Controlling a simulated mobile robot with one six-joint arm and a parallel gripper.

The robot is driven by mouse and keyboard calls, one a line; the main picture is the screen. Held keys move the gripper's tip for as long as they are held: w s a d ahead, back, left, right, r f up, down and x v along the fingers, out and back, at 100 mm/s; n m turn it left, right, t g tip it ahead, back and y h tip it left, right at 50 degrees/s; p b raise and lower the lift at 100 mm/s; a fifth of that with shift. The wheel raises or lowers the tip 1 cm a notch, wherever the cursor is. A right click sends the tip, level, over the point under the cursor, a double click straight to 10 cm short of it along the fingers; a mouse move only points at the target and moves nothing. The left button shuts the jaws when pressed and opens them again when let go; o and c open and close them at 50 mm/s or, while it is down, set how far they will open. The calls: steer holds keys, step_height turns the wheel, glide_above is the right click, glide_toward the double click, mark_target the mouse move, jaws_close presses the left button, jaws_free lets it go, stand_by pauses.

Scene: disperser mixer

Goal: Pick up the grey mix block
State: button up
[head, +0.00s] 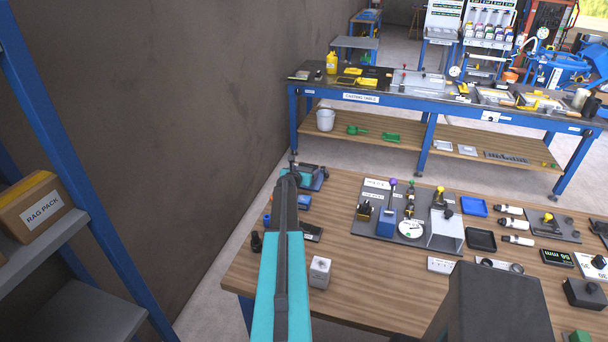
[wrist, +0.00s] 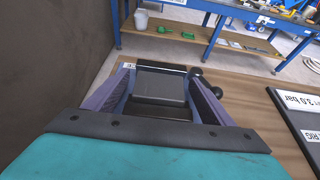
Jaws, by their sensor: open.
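A small light grey block (head: 320,272) with a dark round spot on top stands near the wooden table's front left, right of my arm. I take it for the grey mix block, though its label is too small to read. My gripper (head: 292,165) is farther back, over the table's far left corner, apart from this block. In the wrist view my gripper (wrist: 160,70) is open, its two purple-grey fingers spread. A dark grey boxy thing (wrist: 160,88) shows between the fingers; I cannot tell what it is or whether they touch it. The light grey block is not identifiable there.
A dark device (head: 313,178) stands beside my gripper. A grey rig board (head: 375,226) with upright parts lies to the right. A blue-framed bench (head: 360,98) stands behind, a wall is at left, and a shelf carries a rag pack box (head: 38,212). Bare wood surrounds the light grey block.

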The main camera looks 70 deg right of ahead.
stand_by(0.4)
steer(key=c, duration=1.4)
steer(key=shift+r, duration=0.2)
steer(key=shift+c, duration=0.2)
steer(key=shift+r, duration=0.5)
steer(key=shift+a+r+b, duration=0.2)
steer(key=shift+r+b, duration=0.15)
steer(key=shift+r, duration=0.2)
steer(key=shift+a+r+b, duration=0.2)
steer(key=shift+r+b, duration=0.15)
steer(key=shift+r, duration=0.2)
steer(key=a+b, duration=0.1)
steer(key=a, duration=0.4)
steer(key=s+a+r+b, duration=0.1)
steer(key=a+b, duration=0.1)
steer(key=a, duration=0.3)
steer(key=s+a+b, duration=0.1)
steer(key=a+b, duration=0.1)
steer(key=a, duration=0.3)
steer(key=shift+r, duration=0.25)
